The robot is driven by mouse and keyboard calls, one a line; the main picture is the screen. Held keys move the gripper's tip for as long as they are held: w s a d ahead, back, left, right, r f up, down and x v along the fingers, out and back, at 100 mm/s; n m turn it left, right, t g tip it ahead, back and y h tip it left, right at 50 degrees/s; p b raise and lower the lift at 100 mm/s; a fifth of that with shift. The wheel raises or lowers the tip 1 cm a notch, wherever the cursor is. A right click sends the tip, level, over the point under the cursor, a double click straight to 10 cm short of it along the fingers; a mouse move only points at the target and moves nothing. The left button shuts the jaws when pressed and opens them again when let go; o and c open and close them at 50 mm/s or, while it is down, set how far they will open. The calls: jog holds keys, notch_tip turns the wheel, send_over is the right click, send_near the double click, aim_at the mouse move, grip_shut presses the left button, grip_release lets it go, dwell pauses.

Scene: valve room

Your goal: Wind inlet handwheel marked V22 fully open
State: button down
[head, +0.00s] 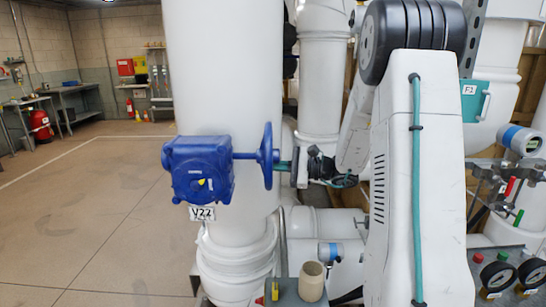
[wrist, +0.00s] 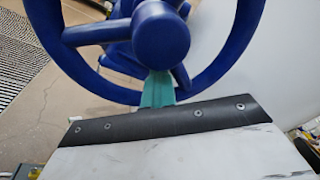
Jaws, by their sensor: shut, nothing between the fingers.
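The blue handwheel (head: 267,156) stands edge-on on a shaft at the right of its blue gearbox (head: 198,170), on a thick white pipe. A tag reading V22 (head: 201,213) hangs below the gearbox, which has a small yellow pointer (head: 202,183). In the wrist view the handwheel's round hub (wrist: 161,40), spokes and part of the rim fill the top. My gripper (head: 284,166) is at the right of the wheel. Its teal fingers (wrist: 157,88) are shut and empty, pointing in just below the hub, inside the rim. I cannot tell whether they touch a spoke.
A beige cup (head: 311,282) stands at the bottom centre. Gauges (head: 497,276) and small levers (head: 509,188) are at the right. Another white pipe (head: 322,80) rises behind my arm. The floor (head: 90,210) at the left is clear.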

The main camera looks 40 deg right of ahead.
jog(key=shift+w+d+r, duration=0.35)
jog(key=shift+w+r, duration=0.05)
jog(key=shift+r, duration=0.15)
jog(key=shift+w+d+r, duration=0.25)
jog(key=shift+w+r, duration=0.1)
jog(key=shift+r, duration=0.3)
jog(key=shift+w+r, duration=0.15)
jog(key=shift+r, duration=0.7)
